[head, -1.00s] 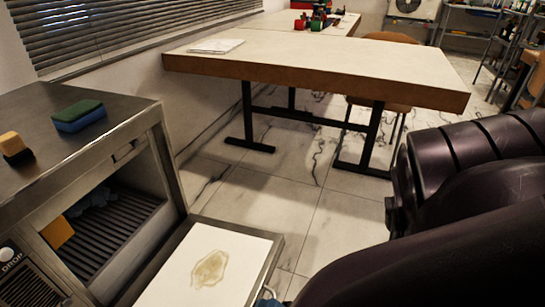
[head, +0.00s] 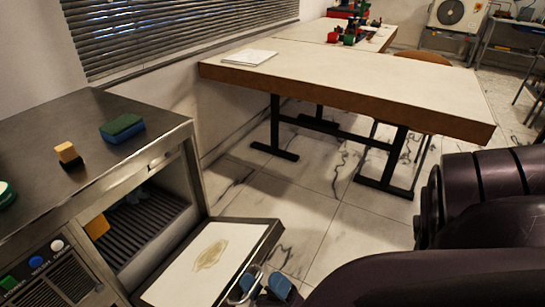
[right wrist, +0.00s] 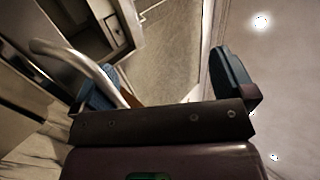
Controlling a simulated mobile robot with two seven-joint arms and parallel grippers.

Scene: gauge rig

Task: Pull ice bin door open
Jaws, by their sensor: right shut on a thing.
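The ice bin door (head: 205,258) is hinged down and open in front of the steel ice machine, its pale inner face with a brownish stain turned up. The dark slatted bin interior (head: 140,225) shows behind it. The curved metal door handle (head: 243,287) is at the door's outer edge, and it also shows in the right wrist view (right wrist: 75,58). My right gripper (head: 268,288) has blue fingertips at the handle and is shut on it. In the right wrist view the fingers (right wrist: 165,85) look apart, and the exact contact is hidden. My left gripper is out of view.
A green-blue sponge (head: 122,128) and a yellow-black block (head: 68,153) lie on the machine's top (head: 90,120). An orange-yellow piece (head: 97,227) is at the bin opening. A large table (head: 350,85) stands behind. Tiled floor (head: 330,235) is clear beside the door.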

